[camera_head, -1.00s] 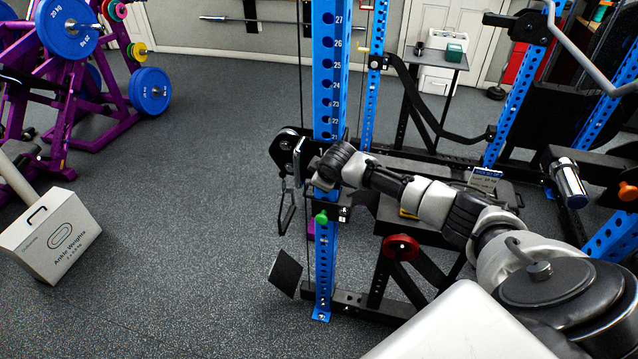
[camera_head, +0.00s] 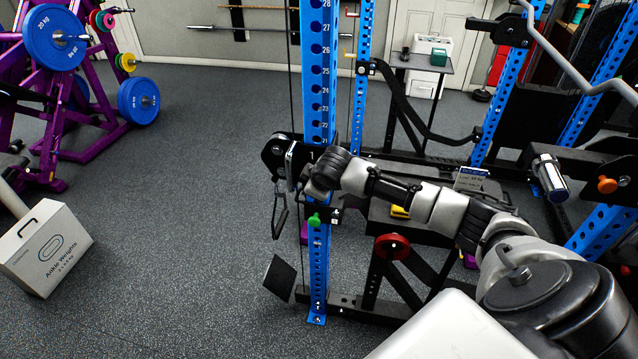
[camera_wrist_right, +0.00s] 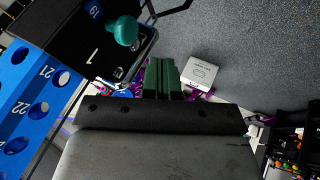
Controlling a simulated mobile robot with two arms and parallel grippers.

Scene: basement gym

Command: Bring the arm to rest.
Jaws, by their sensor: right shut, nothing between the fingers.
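My right arm (camera_head: 440,205) comes in from the lower right of the head view and reaches across to the blue rack upright (camera_head: 320,80). Its wrist (camera_head: 335,172) overlaps the upright in the picture; I cannot tell whether they touch. In the right wrist view my right gripper (camera_wrist_right: 163,75) shows as two dark green fingers close together, shut, with nothing between them. The blue upright (camera_wrist_right: 28,95) with numbered holes and a green knob (camera_wrist_right: 124,30) is close on the left there. My left gripper is not in view.
A white ankle-weights box (camera_head: 45,250) stands on the floor at left. A purple plate rack with blue plates (camera_head: 138,100) is behind it. A bench (camera_head: 430,230) is under my right arm, and a small table (camera_head: 425,62) stands farther back. Grey floor between is clear.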

